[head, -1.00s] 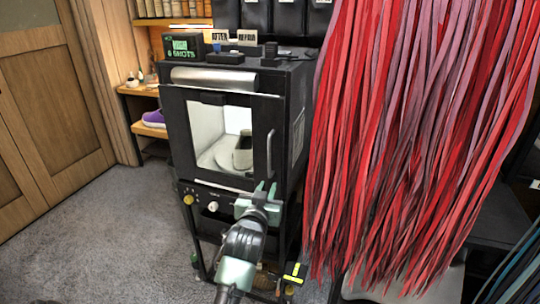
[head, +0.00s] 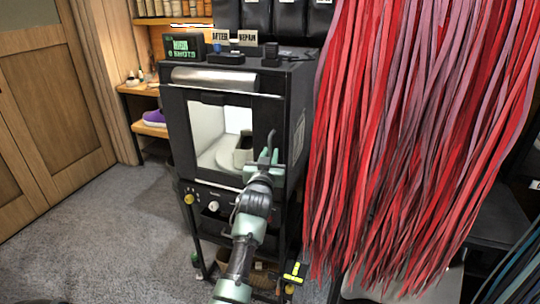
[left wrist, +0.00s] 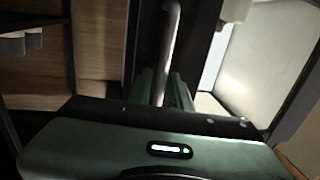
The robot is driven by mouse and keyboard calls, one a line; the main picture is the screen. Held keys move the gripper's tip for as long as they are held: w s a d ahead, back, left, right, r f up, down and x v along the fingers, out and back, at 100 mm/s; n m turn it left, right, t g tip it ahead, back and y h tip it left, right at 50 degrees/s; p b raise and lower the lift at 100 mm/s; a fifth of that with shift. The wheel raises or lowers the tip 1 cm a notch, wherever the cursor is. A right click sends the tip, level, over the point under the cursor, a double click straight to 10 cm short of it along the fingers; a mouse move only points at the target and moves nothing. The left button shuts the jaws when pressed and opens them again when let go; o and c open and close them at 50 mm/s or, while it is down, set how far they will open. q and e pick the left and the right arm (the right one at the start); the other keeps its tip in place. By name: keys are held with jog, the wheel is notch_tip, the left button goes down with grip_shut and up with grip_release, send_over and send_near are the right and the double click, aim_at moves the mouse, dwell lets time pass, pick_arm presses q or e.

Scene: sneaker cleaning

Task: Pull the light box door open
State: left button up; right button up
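The light box (head: 298,120) is a black cabinet. Its front door (head: 178,135) has a window onto a white interior with a dark object on a pale round base (head: 222,155); the door looks closed. A vertical bar handle (head: 270,137) is on the door's right side, and it also shows in the left wrist view (left wrist: 168,45). My left gripper (head: 268,158) is at the handle's lower part. In the left wrist view the bar runs down between its greenish fingers (left wrist: 162,88); whether they are clamped on it is unclear. My right gripper is out of view.
Red and mauve laces (head: 400,130) hang in a thick curtain close to the box's right. A shelf with a purple shoe (head: 154,118) and a wooden door (head: 45,120) are on the left.

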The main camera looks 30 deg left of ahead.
pick_arm(q)
jog(key=shift+c, duration=0.3)
grip_shut()
dwell(1.1)
